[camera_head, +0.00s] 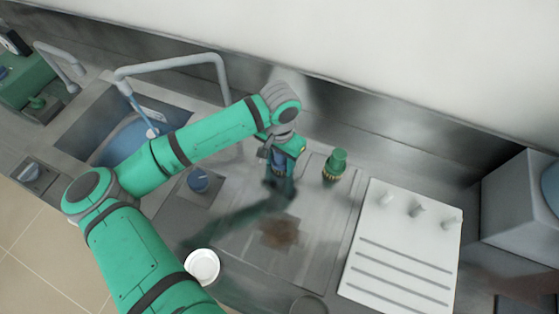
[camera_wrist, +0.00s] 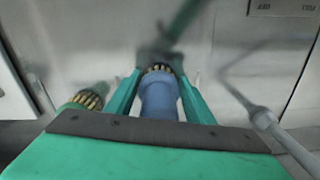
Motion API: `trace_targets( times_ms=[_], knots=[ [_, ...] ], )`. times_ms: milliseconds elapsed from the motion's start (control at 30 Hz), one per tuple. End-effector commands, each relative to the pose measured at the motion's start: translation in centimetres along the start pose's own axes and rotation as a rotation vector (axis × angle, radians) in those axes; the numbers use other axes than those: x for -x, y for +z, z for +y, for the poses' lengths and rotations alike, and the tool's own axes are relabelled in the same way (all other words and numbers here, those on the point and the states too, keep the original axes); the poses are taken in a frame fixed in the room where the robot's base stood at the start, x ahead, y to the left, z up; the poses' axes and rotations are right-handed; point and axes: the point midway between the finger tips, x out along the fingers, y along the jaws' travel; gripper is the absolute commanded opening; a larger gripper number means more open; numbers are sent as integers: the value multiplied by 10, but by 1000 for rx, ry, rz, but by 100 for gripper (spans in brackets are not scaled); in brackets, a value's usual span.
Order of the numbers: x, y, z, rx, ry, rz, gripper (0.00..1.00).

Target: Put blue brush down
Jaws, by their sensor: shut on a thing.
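My gripper (camera_wrist: 160,88) is shut on the blue brush (camera_wrist: 158,100), with one green finger on each side of it. In the wrist view the tan bristles point away from the camera, toward the steel counter. In the head view my gripper (camera_head: 279,172) and the blue brush (camera_head: 278,159) are over the steel counter (camera_head: 235,240), left of the green brush. The brush looks roughly upright and is partly hidden by my wrist. I cannot tell whether its bristles touch the counter.
A green brush (camera_head: 336,163) stands bristles down nearby; it also shows in the wrist view (camera_wrist: 82,104). A brown stain (camera_head: 279,234) marks the counter. A white dish (camera_head: 202,266) lies near the front. A white pegged board (camera_head: 400,245) is right, a sink (camera_head: 85,128) left.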

Motion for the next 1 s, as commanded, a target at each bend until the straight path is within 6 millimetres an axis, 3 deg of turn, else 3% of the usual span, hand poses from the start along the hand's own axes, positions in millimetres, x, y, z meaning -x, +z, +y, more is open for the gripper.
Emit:
trace_targets(
  times_ms=[300, 333, 400, 767, 1000],
  knots=[
    [-13, 0, 1, 2, 3, -6, 27],
    [-13, 0, 1, 3, 3, -6, 53],
    [-13, 0, 1, 4, 3, -5, 67],
    [-12, -1, 2, 6, 5, -3, 67],
    [12, -2, 3, 2, 6, -2, 67]
  ],
)
